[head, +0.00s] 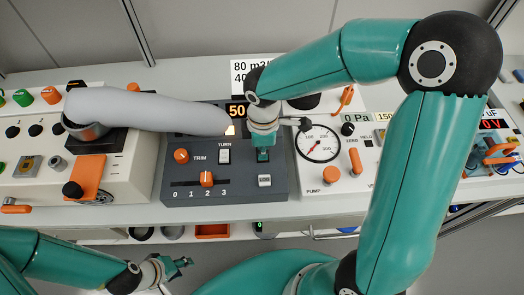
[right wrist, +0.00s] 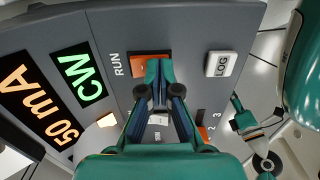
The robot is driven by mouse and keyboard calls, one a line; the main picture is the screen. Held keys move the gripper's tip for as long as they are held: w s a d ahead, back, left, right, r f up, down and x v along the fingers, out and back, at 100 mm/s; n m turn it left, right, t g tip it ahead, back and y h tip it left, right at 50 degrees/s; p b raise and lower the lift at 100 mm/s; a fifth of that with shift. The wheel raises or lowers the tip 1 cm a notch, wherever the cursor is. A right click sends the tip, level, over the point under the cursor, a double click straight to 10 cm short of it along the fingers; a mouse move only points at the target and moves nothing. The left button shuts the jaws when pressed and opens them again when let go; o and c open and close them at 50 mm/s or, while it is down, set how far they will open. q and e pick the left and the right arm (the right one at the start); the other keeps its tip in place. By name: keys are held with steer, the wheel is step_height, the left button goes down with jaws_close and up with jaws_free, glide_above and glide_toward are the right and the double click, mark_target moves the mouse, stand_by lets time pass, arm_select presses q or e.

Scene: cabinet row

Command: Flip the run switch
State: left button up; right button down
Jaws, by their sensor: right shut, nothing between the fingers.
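The run switch (right wrist: 142,58) is an orange rocker beside the printed word RUN on a dark grey control panel (head: 228,190). The fingertips of my right gripper (right wrist: 160,68) overlap it in the right wrist view and hide part of it. The right gripper (head: 262,154) is shut and empty, pointing down at the panel. It hides the switch in the head view. Whether the tips touch the switch, and which way it is tipped, I cannot tell. My left gripper (head: 174,268) is low in front of the bench, away from the panel; its opening is unclear.
The panel also has a white LOG button (right wrist: 222,64), a TURN switch (head: 224,156), an orange TRIM knob (head: 181,155) and an orange slider knob (head: 206,179). A pale grey rounded tube (head: 150,108) lies across the panel's back left. A gauge (head: 318,143) stands right.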

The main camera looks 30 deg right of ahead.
steer(key=shift+r+p, duration=2.75)
steer(key=shift+r, duration=0.7)
arm_select(q)
step_height(320, 180, up, 6)
steer(key=shift+f, duration=0.15)
steer(key=shift+s+f, duration=0.1)
arm_select(e)
steer(key=shift+f, duration=0.1)
